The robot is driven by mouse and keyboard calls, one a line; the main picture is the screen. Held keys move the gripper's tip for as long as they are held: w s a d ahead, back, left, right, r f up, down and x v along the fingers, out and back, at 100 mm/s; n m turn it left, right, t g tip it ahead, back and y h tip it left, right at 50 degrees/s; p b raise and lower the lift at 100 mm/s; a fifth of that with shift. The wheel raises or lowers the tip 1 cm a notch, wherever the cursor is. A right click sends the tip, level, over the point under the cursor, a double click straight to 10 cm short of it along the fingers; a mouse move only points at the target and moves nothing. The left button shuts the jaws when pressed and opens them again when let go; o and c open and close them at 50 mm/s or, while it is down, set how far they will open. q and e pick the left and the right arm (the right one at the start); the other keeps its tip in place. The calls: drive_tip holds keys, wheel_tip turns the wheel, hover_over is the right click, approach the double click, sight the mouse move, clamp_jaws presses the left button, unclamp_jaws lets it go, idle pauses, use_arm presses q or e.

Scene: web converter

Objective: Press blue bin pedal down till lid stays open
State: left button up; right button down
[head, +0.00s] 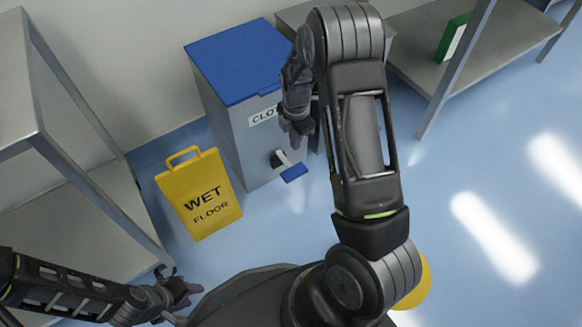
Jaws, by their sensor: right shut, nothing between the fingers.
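The bin (224,112) has a grey body, a flat blue lid (236,58) and a partly covered label starting "CLO". Its lid lies shut. The blue pedal (294,173) sticks out low at the front, by a dark slot with a light lever. My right gripper (297,138) is shut and empty, pointing down in front of the bin, above the pedal in the picture. A gap shows between them. My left gripper (188,291) is low at the left, away from the bin; its finger opening is unclear.
A yellow wet floor sign (199,196) stands just left of the bin's front. A grey metal shelf (75,215) is at the left. Another shelf unit (431,82) is at the right, with a green and white box (452,38). The blue floor at the right is clear.

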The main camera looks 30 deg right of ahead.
sight(295, 173)
drive_tip(key=shift+f, duration=0.15)
wheel_tip(295, 173, down, 14)
drive_tip(key=b, duration=0.6)
idle(0.3)
